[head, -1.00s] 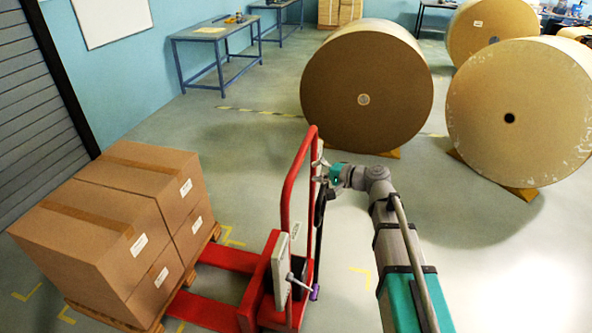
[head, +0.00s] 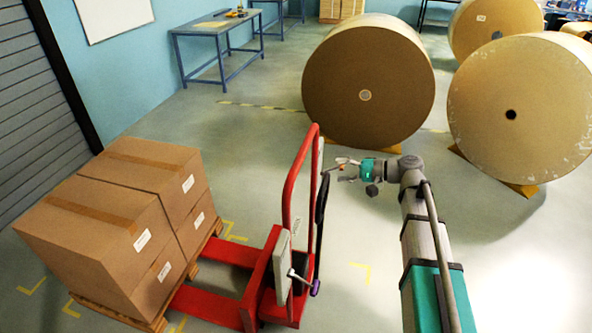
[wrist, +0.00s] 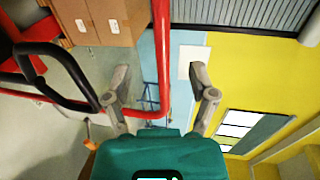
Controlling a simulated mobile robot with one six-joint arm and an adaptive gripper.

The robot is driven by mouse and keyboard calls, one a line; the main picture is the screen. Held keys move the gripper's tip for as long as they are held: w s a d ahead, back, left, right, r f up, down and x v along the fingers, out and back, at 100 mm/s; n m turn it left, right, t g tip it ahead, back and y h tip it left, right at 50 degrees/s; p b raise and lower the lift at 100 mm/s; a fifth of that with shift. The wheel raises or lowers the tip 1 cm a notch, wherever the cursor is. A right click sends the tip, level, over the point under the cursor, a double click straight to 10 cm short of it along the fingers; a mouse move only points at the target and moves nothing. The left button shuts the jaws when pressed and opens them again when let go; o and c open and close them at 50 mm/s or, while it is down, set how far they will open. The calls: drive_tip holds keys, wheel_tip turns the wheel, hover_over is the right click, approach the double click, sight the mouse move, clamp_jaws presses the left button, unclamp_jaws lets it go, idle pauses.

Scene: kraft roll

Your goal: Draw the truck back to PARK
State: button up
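The red pallet truck (head: 250,290) stands at lower left centre in the head view, its forks running towards the pallet (head: 208,245) that bears brown cartons (head: 140,215). Its black loop handle (head: 321,205) stands beside the upright red frame (head: 288,190). In the wrist view the black loop handle (wrist: 50,78) is left of the fingers, outside them. My gripper (head: 340,167) is just right of the handle and looks apart from it. In the wrist view my gripper (wrist: 162,95) has its fingers spread and empty; the red frame (wrist: 163,50) shows beyond them. I see no readable PARK label.
Yellow corner marks are on the floor, one right of the truck (head: 362,268). Large paper rolls (head: 368,80) (head: 520,110) stand on wedges behind and to the right. A blue bench (head: 215,40) is at the back. Open floor lies between the truck and the rolls.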

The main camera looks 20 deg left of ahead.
sight(297, 170)
drive_tip(key=a+f+b, duration=0.1)
drive_tip(key=a, duration=0.8)
drive_tip(key=a+f+b, duration=0.1)
drive_tip(key=a, duration=0.3)
drive_tip(key=shift+s+a+f+b, duration=0.2)
drive_tip(key=shift+s+f+b, duration=0.1)
drive_tip(key=shift+f, duration=0.05)
clamp_jaws()
